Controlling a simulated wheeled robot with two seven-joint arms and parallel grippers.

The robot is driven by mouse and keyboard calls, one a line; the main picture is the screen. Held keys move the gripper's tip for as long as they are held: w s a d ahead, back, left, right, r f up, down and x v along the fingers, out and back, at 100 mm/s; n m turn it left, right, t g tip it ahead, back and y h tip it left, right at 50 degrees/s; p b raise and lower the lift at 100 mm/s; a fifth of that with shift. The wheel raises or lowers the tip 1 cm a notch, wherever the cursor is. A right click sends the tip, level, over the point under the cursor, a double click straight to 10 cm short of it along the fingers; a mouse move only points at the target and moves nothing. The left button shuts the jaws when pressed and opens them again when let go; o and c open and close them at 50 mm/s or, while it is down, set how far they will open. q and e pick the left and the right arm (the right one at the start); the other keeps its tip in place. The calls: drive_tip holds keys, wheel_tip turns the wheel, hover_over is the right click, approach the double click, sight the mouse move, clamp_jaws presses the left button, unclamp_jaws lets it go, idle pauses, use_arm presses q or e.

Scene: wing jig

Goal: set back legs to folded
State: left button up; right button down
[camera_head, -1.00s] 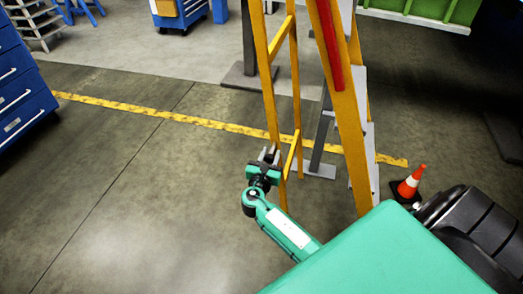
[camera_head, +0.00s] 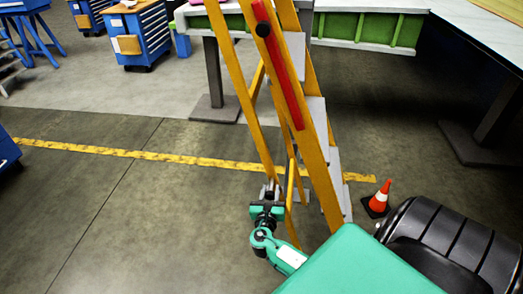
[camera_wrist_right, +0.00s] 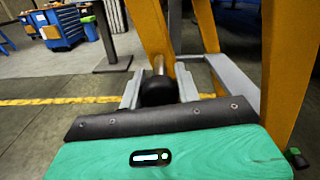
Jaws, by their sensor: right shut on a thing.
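An orange stepladder stands on the floor with grey steps between its front rails (camera_head: 322,185). Its orange back legs (camera_head: 243,95) are on the left, with a narrow gap to the front rails near the floor. My right gripper (camera_head: 269,190) is low on the back legs, shut on one of them. In the right wrist view the orange leg (camera_wrist_right: 150,30) runs down to the gripper fingers (camera_wrist_right: 158,88), with a dark rounded part between them. The exact contact is partly hidden. My left gripper is out of view.
An orange traffic cone (camera_head: 380,197) stands right of the ladder. A blue tool cabinet (camera_head: 140,35) and a workbench with green panels (camera_head: 368,30) are behind. A yellow line (camera_head: 150,155) crosses the floor.

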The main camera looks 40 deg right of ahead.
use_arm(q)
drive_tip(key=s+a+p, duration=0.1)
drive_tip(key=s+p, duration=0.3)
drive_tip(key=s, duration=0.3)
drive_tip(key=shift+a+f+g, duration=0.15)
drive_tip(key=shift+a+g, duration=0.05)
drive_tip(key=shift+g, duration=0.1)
use_arm(e)
drive_tip(key=s+d+r+n, duration=0.1)
drive_tip(key=s+d+r, duration=0.1)
drive_tip(key=s+d, duration=0.3)
drive_tip(key=shift+s+d+r, duration=0.2)
drive_tip(key=shift+s+r, duration=0.15)
drive_tip(key=c, duration=1.3)
unclamp_jaws()
drive_tip(key=shift+s+d, duration=0.1)
drive_tip(key=shift+c, duration=0.2)
drive_tip(key=o, duration=0.3)
drive_tip(key=shift+s+r, duration=0.1)
drive_tip(key=shift+s, duration=0.1)
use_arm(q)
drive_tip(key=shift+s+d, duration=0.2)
